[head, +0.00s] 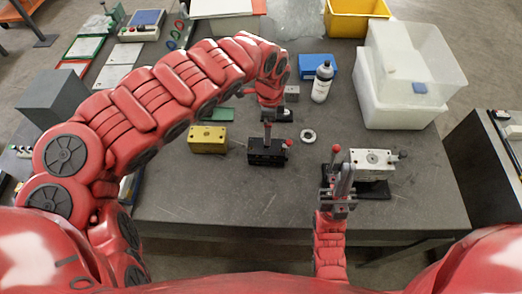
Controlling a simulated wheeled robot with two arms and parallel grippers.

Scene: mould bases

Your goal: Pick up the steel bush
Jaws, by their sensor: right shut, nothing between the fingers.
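A pale steel ring (308,136), which looks like the steel bush, lies flat on the dark grey table right of the black fixture. My right gripper (342,178) is shut and empty, beside the left side of the pale metal block, nearer to me than the ring and apart from it. My left arm arches over from the left. Its gripper (271,112) points down behind the black fixture, left of and beyond the ring. Its fingers are small and partly hidden, so I cannot tell if they are open.
A black fixture (266,155) with red knobs stands beside a yellow block (208,139). A pale block (371,160) sits on a black base at right. Behind are a bottle (322,82), a blue box (314,67), and white bins (393,113). The front table strip is clear.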

